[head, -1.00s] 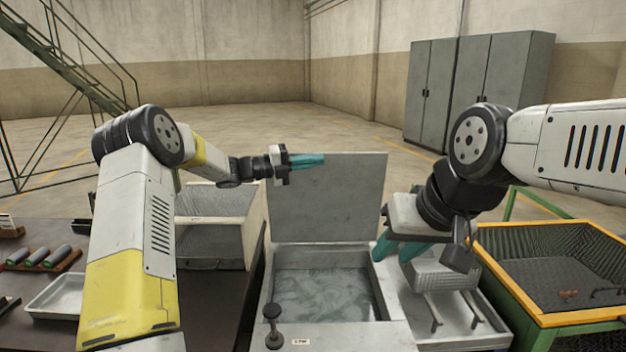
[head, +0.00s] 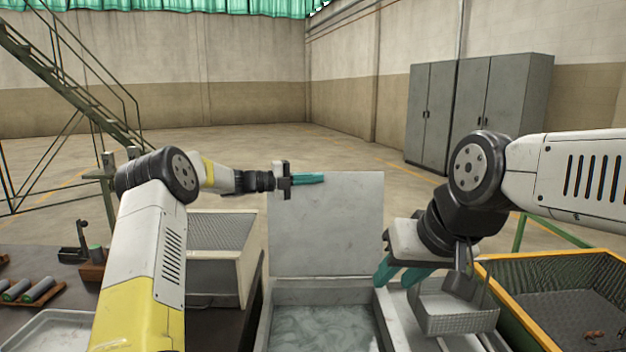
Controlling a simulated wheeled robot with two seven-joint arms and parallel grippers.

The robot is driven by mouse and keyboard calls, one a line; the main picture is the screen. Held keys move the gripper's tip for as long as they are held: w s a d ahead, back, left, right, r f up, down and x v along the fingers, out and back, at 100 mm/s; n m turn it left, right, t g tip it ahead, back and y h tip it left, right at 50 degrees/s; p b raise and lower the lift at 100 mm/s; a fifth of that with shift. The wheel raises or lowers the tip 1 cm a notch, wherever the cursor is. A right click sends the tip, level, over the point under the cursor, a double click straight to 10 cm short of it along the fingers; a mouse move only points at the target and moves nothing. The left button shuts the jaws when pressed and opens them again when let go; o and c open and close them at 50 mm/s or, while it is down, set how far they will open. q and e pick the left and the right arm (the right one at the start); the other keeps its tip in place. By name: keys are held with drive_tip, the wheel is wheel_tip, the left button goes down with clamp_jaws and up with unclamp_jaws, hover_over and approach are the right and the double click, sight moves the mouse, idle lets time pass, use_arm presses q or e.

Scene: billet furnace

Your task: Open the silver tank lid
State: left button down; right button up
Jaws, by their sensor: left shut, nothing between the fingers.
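The silver tank lid (head: 326,228) stands upright at the back of the tank, so the tank is open. The tank (head: 262,325) shows greyish liquid (head: 325,330) inside; its front edge is below the picture. My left gripper (head: 308,178) is shut and empty, its teal fingers pointing right at the lid's top edge. I cannot tell whether they touch the lid. My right gripper (head: 402,276) is right of the lid over the tank's right rim, teal fingers pointing down and apart. It looks open, with no object clearly between the fingers.
A mesh basket (head: 457,322) sits right of the tank, below my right gripper. A yellow-rimmed bin (head: 508,325) stands further right. A grey box with a mesh top (head: 222,232) is left of the lid. A tray (head: 45,330) and several cylinders (head: 38,290) lie at the left.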

use_arm(q)
drive_tip(key=v, duration=0.7)
drive_tip(key=s+d+r+m+g+y, duration=0.15)
drive_tip(key=s+m+y, duration=0.25)
drive_tip(key=s+m, duration=0.55)
drive_tip(key=s+r+m+g+y, duration=0.15)
drive_tip(key=s+m+y, duration=0.25)
drive_tip(key=s+m, duration=0.55)
drive_tip(key=s+a+f+m+t+y, duration=0.1)
drive_tip(key=s+a+m+y, duration=0.1)
drive_tip(key=s+m, duration=0.5)
drive_tip(key=s+a+f+m+t+y, duration=0.2)
drive_tip(key=s+a+m, duration=0.3)
drive_tip(key=s, duration=0.5)
drive_tip(key=s+a+f+m+t+y, duration=0.1)
drive_tip(key=s+a+f+m+y, duration=0.1)
drive_tip(key=s+m, duration=0.6)
drive_tip(key=shift+s+a+m+t+y, duration=0.35)
drive_tip(key=shift+a+y, duration=0.25)
drive_tip(key=shift+a, duration=0.5)
